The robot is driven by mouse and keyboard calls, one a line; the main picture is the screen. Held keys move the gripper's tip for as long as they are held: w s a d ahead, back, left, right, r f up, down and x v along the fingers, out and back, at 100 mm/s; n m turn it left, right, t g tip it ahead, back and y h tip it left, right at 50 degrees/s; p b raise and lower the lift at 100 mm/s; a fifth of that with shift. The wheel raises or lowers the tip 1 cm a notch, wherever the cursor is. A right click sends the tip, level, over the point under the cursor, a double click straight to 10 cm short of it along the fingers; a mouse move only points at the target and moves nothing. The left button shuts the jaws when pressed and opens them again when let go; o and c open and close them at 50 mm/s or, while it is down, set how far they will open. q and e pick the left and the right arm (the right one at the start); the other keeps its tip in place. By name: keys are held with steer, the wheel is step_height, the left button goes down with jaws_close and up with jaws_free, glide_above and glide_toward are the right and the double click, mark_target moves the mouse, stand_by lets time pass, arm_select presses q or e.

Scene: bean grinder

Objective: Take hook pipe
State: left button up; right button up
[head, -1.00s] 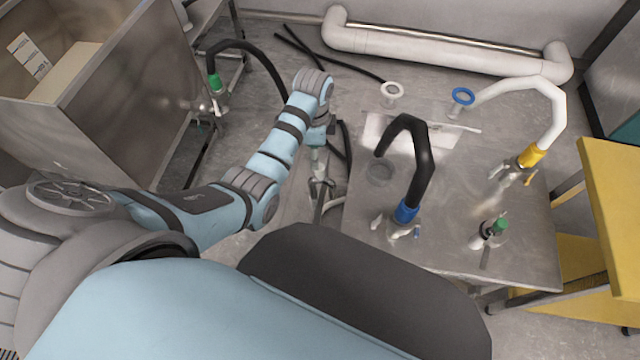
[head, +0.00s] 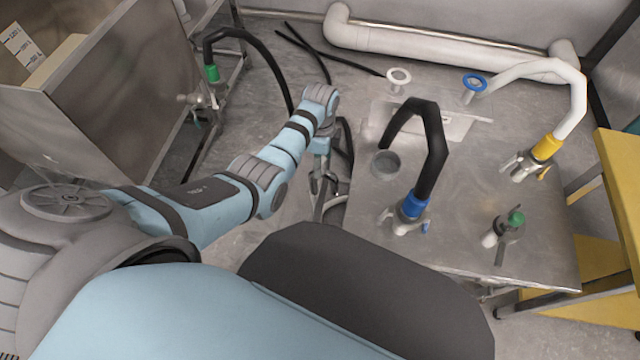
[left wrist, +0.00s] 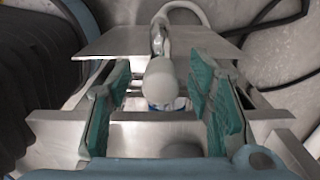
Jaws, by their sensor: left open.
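A black hook pipe (head: 430,130) with a blue collar (head: 412,207) stands on the metal table, its free end bent over a round hole (head: 385,163). A white hook pipe (head: 575,90) with a yellow collar (head: 546,147) stands at the table's right. A black pipe (head: 255,50) with a green collar (head: 211,74) arches at the far left. My left gripper (head: 322,187) points down beside the table's left edge, away from these pipes. In the left wrist view it (left wrist: 158,85) is open; a pale rounded part (left wrist: 160,80) shows between the teal-padded fingers, apparently not gripped.
The metal table (head: 470,250) also carries a valve with a green cap (head: 516,218), a white ring (head: 399,77) and a blue ring (head: 475,82). A yellow stand (head: 620,170) is at right, a metal bin (head: 110,90) at left. A thick white pipe (head: 430,45) runs behind.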

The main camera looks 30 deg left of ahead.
arm_select(q)
steer(key=shift+r, duration=0.1)
steer(key=shift+c, duration=0.3)
jaws_close()
steer(key=shift+r, duration=0.1)
